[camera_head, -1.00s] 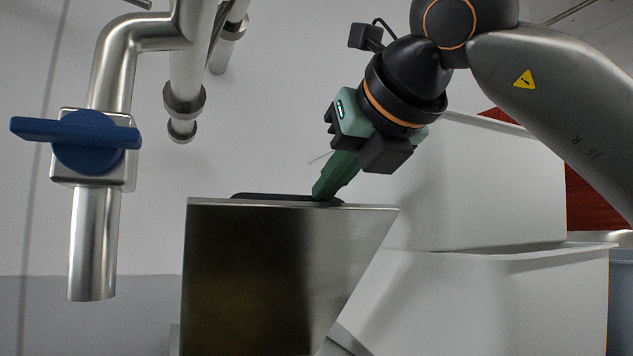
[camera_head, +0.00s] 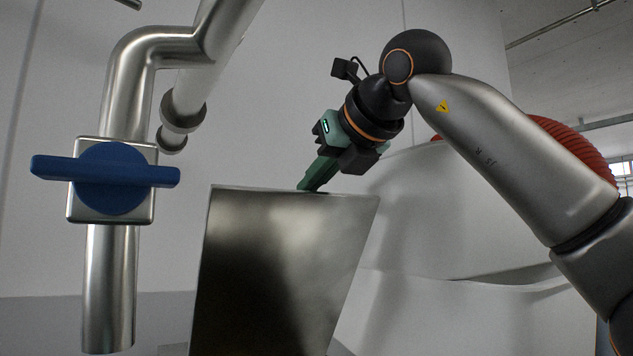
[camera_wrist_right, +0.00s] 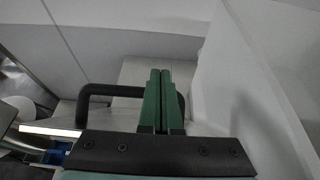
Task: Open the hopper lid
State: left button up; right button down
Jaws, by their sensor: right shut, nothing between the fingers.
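The steel hopper (camera_head: 285,270) stands at the lower middle of the head view. Its top is seen nearly edge-on, so the lid's surface is hidden there. In the right wrist view a black bar handle (camera_wrist_right: 103,91) runs across behind my fingers and bends down on both sides. My right gripper (camera_head: 303,188) has its green fingers pointing down and left at the hopper's top edge. The wrist view shows the right gripper's fingers (camera_wrist_right: 160,73) pressed together with nothing between them, overlapping the handle. I cannot tell whether they touch it. My left gripper is out of view.
A steel pipe (camera_head: 110,290) with a blue valve handle (camera_head: 105,172) hangs at the left, close to the hopper. A large white container (camera_head: 450,240) stands behind the hopper on the right. A blue object (camera_wrist_right: 58,152) shows at the lower left in the wrist view.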

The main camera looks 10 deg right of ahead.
jog(key=shift+w+a+r, duration=0.2)
jog(key=shift+w, duration=0.4)
jog(key=shift+w+a+r, duration=0.15)
jog(key=shift+w+r, duration=0.1)
jog(key=shift+w, duration=0.3)
jog(key=shift+w+a+r, duration=0.2)
jog(key=shift+w, duration=0.4)
